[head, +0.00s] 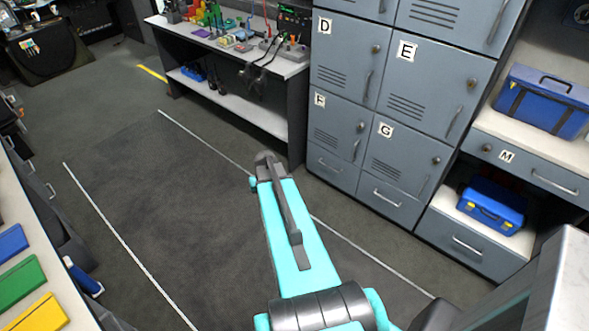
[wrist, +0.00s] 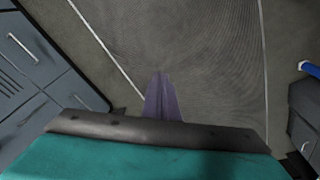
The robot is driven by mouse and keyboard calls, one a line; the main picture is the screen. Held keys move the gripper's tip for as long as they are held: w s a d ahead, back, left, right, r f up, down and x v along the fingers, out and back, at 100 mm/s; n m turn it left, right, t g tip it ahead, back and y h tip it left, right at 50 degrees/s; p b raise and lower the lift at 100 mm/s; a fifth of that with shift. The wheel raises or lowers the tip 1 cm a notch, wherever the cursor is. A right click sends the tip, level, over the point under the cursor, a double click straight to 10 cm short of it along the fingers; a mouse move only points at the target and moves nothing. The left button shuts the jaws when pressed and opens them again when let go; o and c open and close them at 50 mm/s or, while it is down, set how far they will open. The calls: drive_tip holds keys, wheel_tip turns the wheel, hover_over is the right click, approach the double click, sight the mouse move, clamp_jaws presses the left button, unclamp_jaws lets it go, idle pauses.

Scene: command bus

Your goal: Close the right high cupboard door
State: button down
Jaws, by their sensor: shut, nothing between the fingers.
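No open high cupboard door shows in either view. The upper parts of the cabinets are cut off by the top edge of the head view. The highest locker door (head: 458,18) in that view, above E, looks shut, but only its lower part shows. My gripper (wrist: 161,78) is shut and empty in the wrist view, pointing down over the bare floor, apart from any door. In the head view my teal arm reaches out over the aisle, and the fingers cannot be made out.
Shut grey lockers D (head: 345,55), E (head: 430,85), F (head: 335,128) and G (head: 400,158) stand right of the arm. Blue toolboxes (head: 545,100) sit on shelves at right. A workbench (head: 240,50) stands behind, a counter (head: 30,250) at left. The aisle floor (head: 150,170) is clear.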

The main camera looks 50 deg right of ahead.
drive_tip(key=s+a+f+n+g+y, duration=0.15)
drive_tip(key=s+a+f, duration=0.3)
drive_tip(key=a, duration=0.55)
drive_tip(key=s+a+f+n+g, duration=0.2)
drive_tip(key=s+a+f, duration=0.25)
drive_tip(key=a, duration=0.55)
drive_tip(key=s+a+f+n+g, duration=0.15)
drive_tip(key=s+a+f, duration=0.3)
drive_tip(key=a, duration=0.55)
drive_tip(key=s+a+f+n+g+b, duration=0.1)
drive_tip(key=s+a+n+g, duration=0.1)
drive_tip(key=s+a, duration=0.4)
drive_tip(key=s, duration=0.4)
drive_tip(key=shift+s+a+f+n, duration=0.15)
drive_tip(key=shift+s+n, duration=0.05)
drive_tip(key=shift+n, duration=0.1)
drive_tip(key=shift+h, duration=0.25)
